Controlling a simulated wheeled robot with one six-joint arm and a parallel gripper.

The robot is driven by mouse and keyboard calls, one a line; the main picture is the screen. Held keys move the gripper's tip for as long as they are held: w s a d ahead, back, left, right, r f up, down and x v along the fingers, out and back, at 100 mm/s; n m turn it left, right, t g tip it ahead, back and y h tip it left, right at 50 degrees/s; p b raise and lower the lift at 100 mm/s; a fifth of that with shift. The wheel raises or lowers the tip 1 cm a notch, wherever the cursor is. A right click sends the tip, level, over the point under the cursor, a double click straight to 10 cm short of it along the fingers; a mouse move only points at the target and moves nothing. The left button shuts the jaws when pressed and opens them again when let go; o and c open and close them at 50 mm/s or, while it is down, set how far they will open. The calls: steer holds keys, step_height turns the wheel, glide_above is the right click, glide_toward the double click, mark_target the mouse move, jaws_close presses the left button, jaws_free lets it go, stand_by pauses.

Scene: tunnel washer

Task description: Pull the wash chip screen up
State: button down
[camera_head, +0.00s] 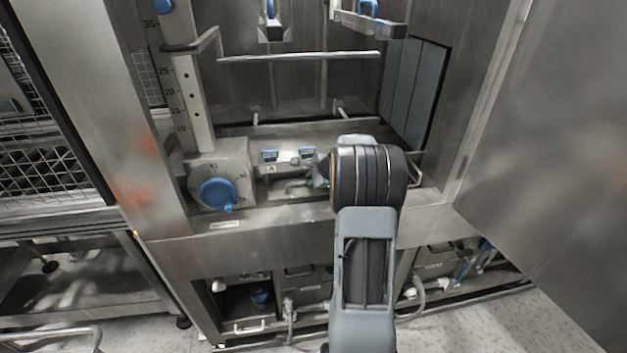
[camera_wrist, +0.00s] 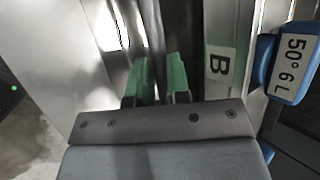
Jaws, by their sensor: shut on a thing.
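My gripper (camera_wrist: 160,75) has two green fingertips, shut on a thin shiny metal part between them, which I take to be the wash chip screen (camera_wrist: 153,35). Its lower part is hidden behind the gripper body. In the head view my gripper (camera_head: 321,172) is low in the washer's open bay, mostly hidden behind my wrist. The head view does not show the screen clearly.
A plate marked B (camera_wrist: 219,65) and a blue part labelled 50° 6 L (camera_wrist: 294,68) stand close right of the fingers. A blue dial (camera_head: 217,194) sits left of the bay. A horizontal bar (camera_head: 300,57) crosses above. The bay's middle space is open.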

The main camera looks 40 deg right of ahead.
steer(key=shift+r, duration=0.1)
step_height(320, 180, up, 14)
steer(key=p, duration=0.9)
steer(key=shift+r+p, duration=0.25)
steer(key=shift+p, duration=0.1)
steer(key=c, duration=1.1)
jaws_free()
steer(key=shift+s, duration=0.1)
steer(key=b+v, duration=0.2)
steer(key=v, duration=1.1)
steer(key=shift+s+r, duration=0.25)
